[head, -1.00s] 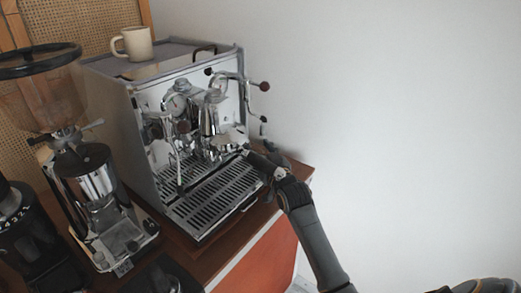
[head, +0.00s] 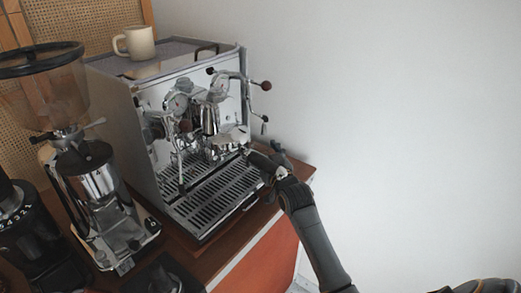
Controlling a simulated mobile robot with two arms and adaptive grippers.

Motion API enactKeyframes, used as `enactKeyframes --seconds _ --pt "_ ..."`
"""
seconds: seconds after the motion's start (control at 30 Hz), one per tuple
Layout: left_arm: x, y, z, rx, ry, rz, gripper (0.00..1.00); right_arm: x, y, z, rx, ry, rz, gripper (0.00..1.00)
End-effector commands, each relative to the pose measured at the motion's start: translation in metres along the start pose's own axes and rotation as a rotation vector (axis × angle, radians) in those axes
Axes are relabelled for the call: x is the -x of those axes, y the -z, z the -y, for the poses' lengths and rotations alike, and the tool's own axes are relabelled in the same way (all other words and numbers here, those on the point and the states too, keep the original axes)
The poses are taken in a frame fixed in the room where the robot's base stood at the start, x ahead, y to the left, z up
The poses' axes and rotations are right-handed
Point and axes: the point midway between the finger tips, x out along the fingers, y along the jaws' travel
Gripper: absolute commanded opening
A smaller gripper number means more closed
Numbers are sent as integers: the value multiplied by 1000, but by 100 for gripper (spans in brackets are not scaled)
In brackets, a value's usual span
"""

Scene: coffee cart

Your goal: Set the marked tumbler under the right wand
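The espresso machine (head: 160,110) stands on the wooden cart. Its right wand (head: 264,122) hangs at the right end of the front, with a dark knob above it. My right gripper (head: 264,158) is at the right end of the machine's front, below this wand and close to the portafilter handle. Its dark fingers overlap the dark parts behind them, so I cannot tell whether it is open or holds anything. I cannot make out a marked tumbler; the area behind the gripper is hidden. My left gripper is not in view.
The drip tray (head: 222,192) is bare where it shows. A cream mug (head: 138,42) stands on top of the machine. A grinder (head: 98,185) and a second dark grinder (head: 22,225) stand at left. A white wall (head: 400,100) fills the right.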

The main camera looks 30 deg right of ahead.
Motion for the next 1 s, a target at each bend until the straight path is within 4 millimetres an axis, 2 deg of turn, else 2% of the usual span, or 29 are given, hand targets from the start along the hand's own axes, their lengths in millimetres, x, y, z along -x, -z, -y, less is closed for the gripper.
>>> enactKeyframes --seconds 0.2,0.33,0.47,0.7,0.83,1.0 --pt "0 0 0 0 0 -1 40 1 -1 0 0 0 1 76" --pt "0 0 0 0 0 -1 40 11 -2 0 0 0 2 76" --pt "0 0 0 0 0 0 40 34 -2 0 1 0 3 76" --pt "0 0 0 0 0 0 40 87 -2 0 0 0 3 76" --pt "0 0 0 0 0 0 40 106 -2 0 0 0 3 76" --pt "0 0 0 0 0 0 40 119 0 0 0 0 1 76"
